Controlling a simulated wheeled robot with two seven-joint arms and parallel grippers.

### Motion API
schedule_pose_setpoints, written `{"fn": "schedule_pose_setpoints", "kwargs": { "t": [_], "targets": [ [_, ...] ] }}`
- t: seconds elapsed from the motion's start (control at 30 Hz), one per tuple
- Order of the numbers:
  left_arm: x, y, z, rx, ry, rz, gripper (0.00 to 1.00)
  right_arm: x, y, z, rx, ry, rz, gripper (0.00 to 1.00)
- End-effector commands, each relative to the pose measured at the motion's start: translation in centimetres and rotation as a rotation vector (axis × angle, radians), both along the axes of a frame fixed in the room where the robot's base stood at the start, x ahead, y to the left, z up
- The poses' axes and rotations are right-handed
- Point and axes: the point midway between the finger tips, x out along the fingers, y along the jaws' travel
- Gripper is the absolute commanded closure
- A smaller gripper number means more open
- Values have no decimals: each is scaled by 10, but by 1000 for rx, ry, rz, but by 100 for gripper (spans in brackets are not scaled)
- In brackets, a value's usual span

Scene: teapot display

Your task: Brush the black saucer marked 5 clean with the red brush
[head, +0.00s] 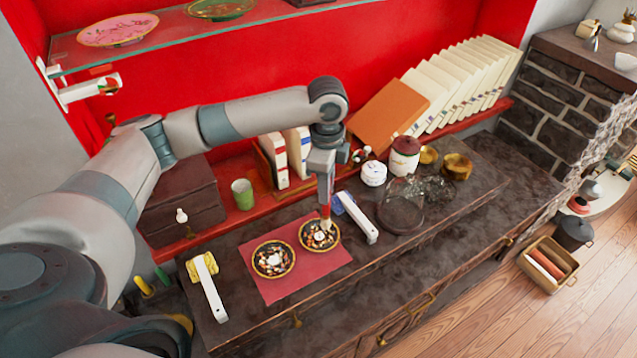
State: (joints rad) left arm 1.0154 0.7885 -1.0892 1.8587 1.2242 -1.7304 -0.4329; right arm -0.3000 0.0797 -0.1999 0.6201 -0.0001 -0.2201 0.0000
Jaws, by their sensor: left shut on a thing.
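Two black saucers with gold rims lie side by side on a red mat (331,262). The left saucer (256,268) and the right saucer (336,244) both carry pale and brown specks. A white mark shows in the middle of the left saucer; I cannot read a number on either. My left gripper (324,178) points down above the right saucer, shut on the red brush (326,204). The brush is nearly upright, with its pale bristles at the right saucer and covering part of it. Whether they touch is hard to tell. My right gripper is not in view.
White-handled tools (208,288) and (357,219) lie left and right of the mat. A glass dish (400,215), a white jar (373,174) and gold tins (456,166) stand to the right. A green cup (242,194) stands behind. The counter's front edge is clear.

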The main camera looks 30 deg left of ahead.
Motion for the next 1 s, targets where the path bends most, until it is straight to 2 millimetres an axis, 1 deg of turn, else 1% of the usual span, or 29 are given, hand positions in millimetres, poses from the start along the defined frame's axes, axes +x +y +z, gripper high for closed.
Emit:
{"fn": "schedule_pose_setpoints", "kwargs": {
  "t": [0.03,0.1,0.5,1.0],
  "targets": [
    [-3,-4,-7,-2,-1,40,100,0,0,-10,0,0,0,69],
    [-8,-9,-10,-5,0,108,100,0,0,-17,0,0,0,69],
    [-39,-34,-28,-11,7,510,100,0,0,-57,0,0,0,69],
    [-82,-56,-54,-5,13,1011,100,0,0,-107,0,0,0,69]
  ]
}}
